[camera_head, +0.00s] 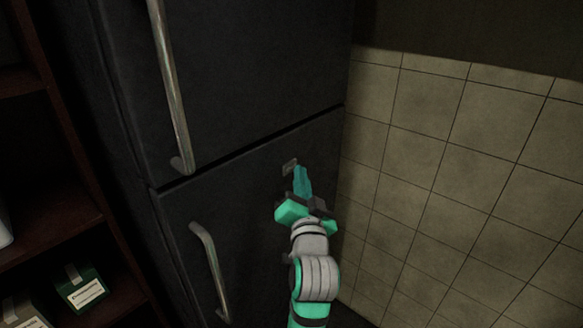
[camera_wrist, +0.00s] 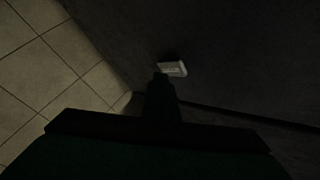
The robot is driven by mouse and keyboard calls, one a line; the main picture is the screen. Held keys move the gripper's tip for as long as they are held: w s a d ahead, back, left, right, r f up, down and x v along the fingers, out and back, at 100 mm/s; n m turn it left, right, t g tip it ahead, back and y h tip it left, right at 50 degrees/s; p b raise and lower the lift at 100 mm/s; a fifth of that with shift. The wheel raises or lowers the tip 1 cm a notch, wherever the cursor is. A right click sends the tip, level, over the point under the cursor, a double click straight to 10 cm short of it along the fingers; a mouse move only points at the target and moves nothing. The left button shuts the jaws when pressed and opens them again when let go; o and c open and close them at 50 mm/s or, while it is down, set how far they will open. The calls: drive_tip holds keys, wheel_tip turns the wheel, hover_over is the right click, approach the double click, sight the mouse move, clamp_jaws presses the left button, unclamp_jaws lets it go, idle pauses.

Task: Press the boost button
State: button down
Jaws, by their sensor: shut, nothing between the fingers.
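A small pale plate or button (camera_head: 290,167) sits on the dark front of the lower door, near its upper right corner. It also shows in the wrist view as a light rectangular piece (camera_wrist: 172,69) with a faint mark that I cannot read. My gripper (camera_head: 301,170) is shut and empty, with its fingertips just right of and below the plate in the head view. In the wrist view the dark fingertips (camera_wrist: 160,78) overlap the plate's lower left edge. I cannot tell whether they touch it.
The tall dark cabinet has an upper door with a long metal handle (camera_head: 170,85) and a lower door with a shorter handle (camera_head: 211,270). A tiled wall (camera_head: 440,150) stands close on the right. Shelves with a green box (camera_head: 80,289) are at the left.

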drive_tip(key=shift+a, duration=0.1)
idle(0.6)
drive_tip(key=shift+w+a, duration=0.25)
idle(0.4)
drive_tip(key=shift+d, duration=0.1)
drive_tip(key=shift+s+d, duration=0.2)
drive_tip(key=shift+d, duration=0.1)
drive_tip(key=shift+s+a, duration=0.1)
drive_tip(key=s+d, duration=0.3)
drive_tip(key=d, duration=0.2)
drive_tip(key=shift+s, duration=0.3)
idle(0.3)
